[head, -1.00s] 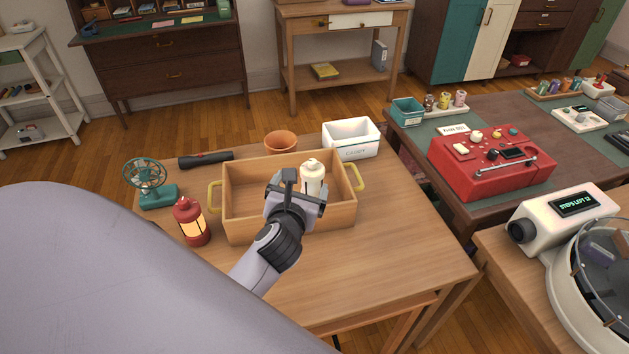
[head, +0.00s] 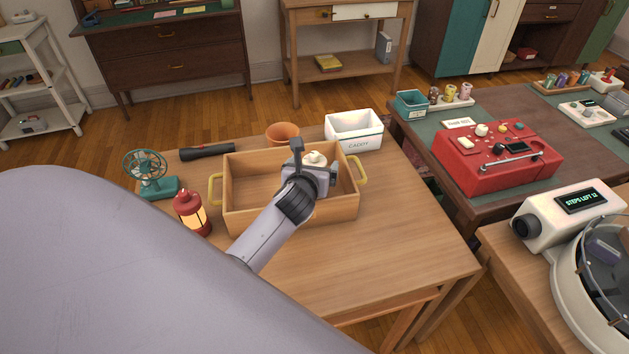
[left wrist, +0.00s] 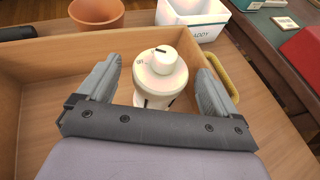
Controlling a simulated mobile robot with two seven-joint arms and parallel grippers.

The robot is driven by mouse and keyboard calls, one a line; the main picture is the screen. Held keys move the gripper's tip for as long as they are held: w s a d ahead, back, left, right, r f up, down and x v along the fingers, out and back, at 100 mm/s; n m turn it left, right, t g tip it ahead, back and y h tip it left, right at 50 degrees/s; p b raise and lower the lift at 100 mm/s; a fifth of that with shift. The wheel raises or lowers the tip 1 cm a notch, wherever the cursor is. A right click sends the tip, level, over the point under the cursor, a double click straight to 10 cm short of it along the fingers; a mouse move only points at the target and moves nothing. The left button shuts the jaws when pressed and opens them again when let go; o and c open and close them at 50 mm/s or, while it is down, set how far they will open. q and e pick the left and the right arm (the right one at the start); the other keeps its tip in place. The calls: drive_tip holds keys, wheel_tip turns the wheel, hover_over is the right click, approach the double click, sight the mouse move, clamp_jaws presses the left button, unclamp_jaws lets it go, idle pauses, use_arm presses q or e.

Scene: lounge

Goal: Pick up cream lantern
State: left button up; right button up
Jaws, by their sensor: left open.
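The cream lantern (left wrist: 161,80) stands upright inside the wooden tray (head: 240,213) with yellow handles, toward its right end. In the head view only the top of the lantern (head: 314,158) shows, above my gripper. My left gripper (left wrist: 156,88) is open, its fingers apart on either side of the lantern in the left wrist view. I cannot tell whether the fingers touch it. In the head view the left gripper (head: 313,175) is over the tray and hides the lantern's body. My right gripper is not in view.
A red lantern (head: 191,213) and a teal fan (head: 150,174) stand left of the tray. A black flashlight (head: 208,151), a terracotta pot (head: 283,134) and a white caddy (head: 354,131) are behind it. The table's front right is clear.

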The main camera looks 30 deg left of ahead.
use_arm(q)
drive_tip(key=shift+c, duration=0.2)
drive_tip(key=c, duration=1.5)
drive_tip(key=shift+w+r, duration=0.1)
clamp_jaws()
